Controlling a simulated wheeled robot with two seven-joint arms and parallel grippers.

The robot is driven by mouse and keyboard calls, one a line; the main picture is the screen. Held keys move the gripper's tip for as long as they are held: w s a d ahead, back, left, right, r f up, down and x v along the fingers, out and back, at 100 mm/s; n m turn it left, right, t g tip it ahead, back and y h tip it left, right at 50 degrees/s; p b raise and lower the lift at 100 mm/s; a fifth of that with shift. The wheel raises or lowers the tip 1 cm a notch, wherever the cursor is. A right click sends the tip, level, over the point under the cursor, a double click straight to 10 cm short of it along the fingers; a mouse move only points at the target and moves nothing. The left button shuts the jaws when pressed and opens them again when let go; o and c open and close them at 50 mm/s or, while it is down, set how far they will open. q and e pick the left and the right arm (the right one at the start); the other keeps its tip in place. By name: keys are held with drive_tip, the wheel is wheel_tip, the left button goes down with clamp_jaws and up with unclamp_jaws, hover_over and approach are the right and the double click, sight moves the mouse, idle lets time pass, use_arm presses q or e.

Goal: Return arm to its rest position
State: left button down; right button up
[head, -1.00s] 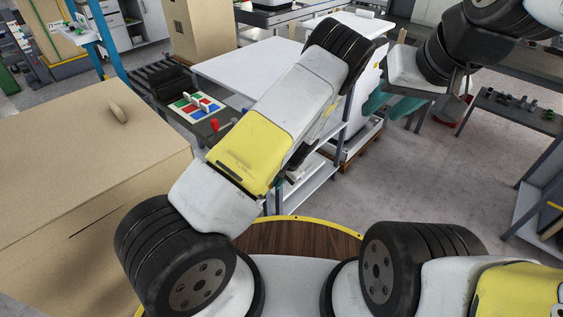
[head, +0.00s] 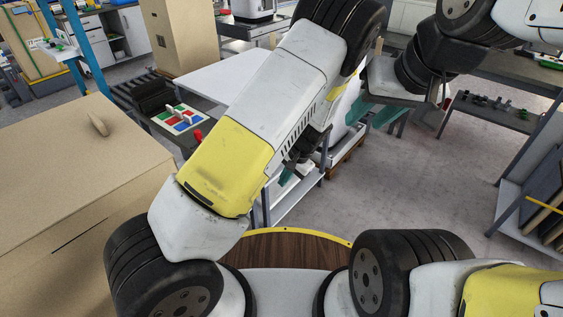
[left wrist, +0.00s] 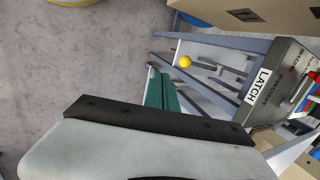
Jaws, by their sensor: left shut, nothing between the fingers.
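My left arm (head: 262,120) rises from the bottom left of the head view, with a white and yellow upper link, and bends at a black joint at the top. My left gripper (head: 286,176) is mostly hidden behind this arm. In the left wrist view its teal fingers (left wrist: 161,90) lie close together, shut and empty. My right arm comes in from the right. My right gripper (head: 373,112) hangs at the upper middle, with its teal fingers apart and nothing visible between them.
A large tan box (head: 75,185) stands at the left. A white table (head: 215,78) and a coloured board (head: 178,119) lie beyond my left arm. A panel marked LATCH (left wrist: 268,88) and a yellow knob (left wrist: 185,61) show in the left wrist view. Grey floor (head: 400,180) is clear between shelves.

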idle(0.4)
use_arm(q)
drive_tip(key=s+a+r+n+h, duration=0.2)
drive_tip(key=r, duration=0.6)
drive_tip(key=s+a+r+n+h, duration=0.1)
drive_tip(key=s+a+r+h, duration=0.1)
drive_tip(key=r, duration=0.7)
drive_tip(key=s+a+r+n+h, duration=0.1)
drive_tip(key=s+a+r+n, duration=0.15)
drive_tip(key=r, duration=0.55)
drive_tip(key=s+a+r+n+t+h, duration=0.1)
drive_tip(key=s+a+r+t, duration=0.3)
drive_tip(key=s+a+r, duration=0.3)
drive_tip(key=s+r, duration=0.5)
drive_tip(key=s, duration=0.2)
drive_tip(key=shift+s+r+t, duration=0.3)
drive_tip(key=shift+r+t, duration=0.05)
drive_tip(key=shift+t, duration=0.05)
